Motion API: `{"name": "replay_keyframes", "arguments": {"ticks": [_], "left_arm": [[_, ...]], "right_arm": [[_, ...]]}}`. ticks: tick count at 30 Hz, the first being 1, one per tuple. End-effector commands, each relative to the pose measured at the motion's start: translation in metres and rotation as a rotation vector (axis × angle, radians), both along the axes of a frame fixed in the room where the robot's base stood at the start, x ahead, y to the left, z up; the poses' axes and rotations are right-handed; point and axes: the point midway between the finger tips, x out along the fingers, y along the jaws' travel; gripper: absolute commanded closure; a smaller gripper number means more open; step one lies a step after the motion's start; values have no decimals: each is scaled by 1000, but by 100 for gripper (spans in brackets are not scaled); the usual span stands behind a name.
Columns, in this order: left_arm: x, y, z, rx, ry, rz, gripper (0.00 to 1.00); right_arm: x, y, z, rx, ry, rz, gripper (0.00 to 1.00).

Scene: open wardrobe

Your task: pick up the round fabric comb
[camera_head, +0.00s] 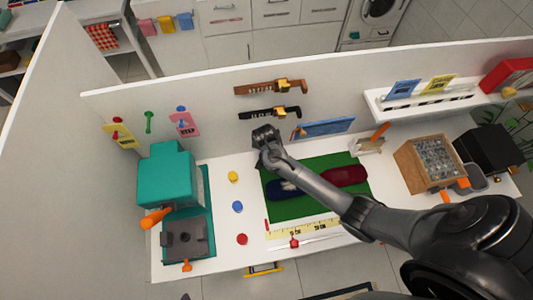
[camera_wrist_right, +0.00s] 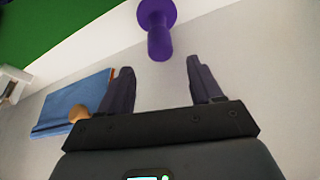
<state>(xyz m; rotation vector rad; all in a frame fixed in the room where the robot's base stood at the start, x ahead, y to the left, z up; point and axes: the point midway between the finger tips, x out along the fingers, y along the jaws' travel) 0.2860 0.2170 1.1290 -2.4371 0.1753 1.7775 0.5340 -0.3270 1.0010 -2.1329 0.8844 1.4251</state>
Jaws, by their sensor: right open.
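I cannot say for certain which thing is the round fabric comb. In the right wrist view a purple piece (camera_wrist_right: 158,28) with a round disc and a short stem shows just beyond the gap between my fingers, apart from both. My right gripper (camera_wrist_right: 160,82) is open with nothing between its fingers. In the head view my right gripper (camera_head: 264,140) is by the back panel, above the far left corner of the green mat (camera_head: 295,208), and hides what is behind it. The purple piece cannot be made out there. My left gripper is not in view.
A blue board (camera_head: 327,127) is close to the right of my gripper. Two brown and black holders (camera_head: 268,88) are on the panel above. A teal machine (camera_head: 165,175) stands left. A blue and a red piece (camera_head: 343,176) lie on the mat. A wooden box (camera_head: 428,165) is at right.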

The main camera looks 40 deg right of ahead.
Motion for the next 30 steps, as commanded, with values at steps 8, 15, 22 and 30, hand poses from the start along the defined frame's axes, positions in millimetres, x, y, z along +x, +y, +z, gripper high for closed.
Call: {"name": "replay_keyframes", "arguments": {"ticks": [8,15,22,30], "left_arm": [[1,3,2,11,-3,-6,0],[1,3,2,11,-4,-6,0],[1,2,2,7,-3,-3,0],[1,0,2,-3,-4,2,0]], "right_arm": [[4,-3,-18,1,2,0,35],[10,-9,-45,1,1,0,35],[12,-11,-53,1,1,2,35],[12,-11,-53,0,0,1,52]]}}
